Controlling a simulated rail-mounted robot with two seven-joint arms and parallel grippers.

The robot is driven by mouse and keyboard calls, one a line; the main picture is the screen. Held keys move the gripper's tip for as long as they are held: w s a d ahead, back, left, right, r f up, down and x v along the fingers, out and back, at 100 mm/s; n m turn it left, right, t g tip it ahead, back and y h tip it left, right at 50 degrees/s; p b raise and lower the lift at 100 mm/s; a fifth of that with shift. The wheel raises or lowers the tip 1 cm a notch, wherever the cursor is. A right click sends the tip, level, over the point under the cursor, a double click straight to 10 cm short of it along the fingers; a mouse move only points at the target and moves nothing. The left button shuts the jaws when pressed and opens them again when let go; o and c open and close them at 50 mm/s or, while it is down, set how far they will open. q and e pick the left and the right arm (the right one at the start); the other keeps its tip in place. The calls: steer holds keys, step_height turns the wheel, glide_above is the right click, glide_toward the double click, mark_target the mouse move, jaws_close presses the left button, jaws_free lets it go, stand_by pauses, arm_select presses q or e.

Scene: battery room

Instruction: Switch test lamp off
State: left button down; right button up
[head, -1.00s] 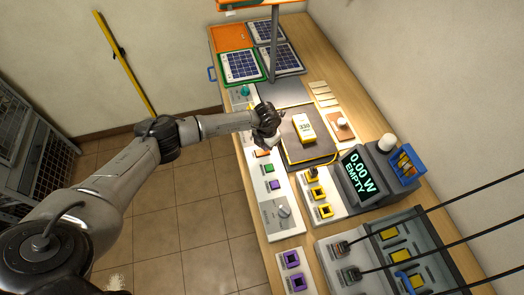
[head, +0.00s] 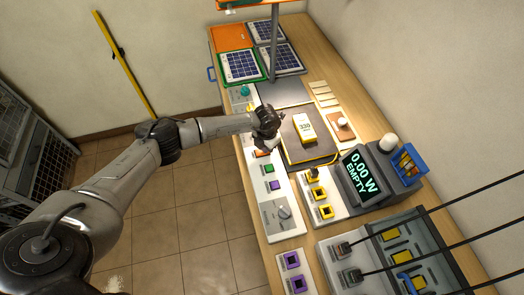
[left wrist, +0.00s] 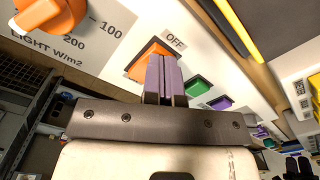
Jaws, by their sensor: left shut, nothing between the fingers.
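An orange button (left wrist: 140,65) labelled OFF sits on the white control strip, partly hidden by my left gripper in the left wrist view. My left gripper (left wrist: 163,62) is shut and empty, with its purple fingertips over the button; I cannot tell whether they touch it. In the head view my left gripper (head: 267,145) is low over the strip, and the orange button (head: 261,154) shows beside its tip. An orange fixture (head: 238,4) on a grey post at the top is possibly the lamp; its lit state is unclear. My right gripper is out of view.
A green button (left wrist: 197,87) and a purple button (left wrist: 221,103) are close by. An orange light dial (left wrist: 45,15) is at upper left in the wrist view. A 330 block (head: 305,127), a meter reading 0.00 W EMPTY (head: 361,175) and solar panels (head: 240,66) share the bench.

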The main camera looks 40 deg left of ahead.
arm_select(q)
steer(key=shift+r+p, duration=0.75)
steer(key=shift+r, duration=0.05)
steer(key=shift+r+p, duration=2.1)
steer(key=shift+r, duration=0.55)
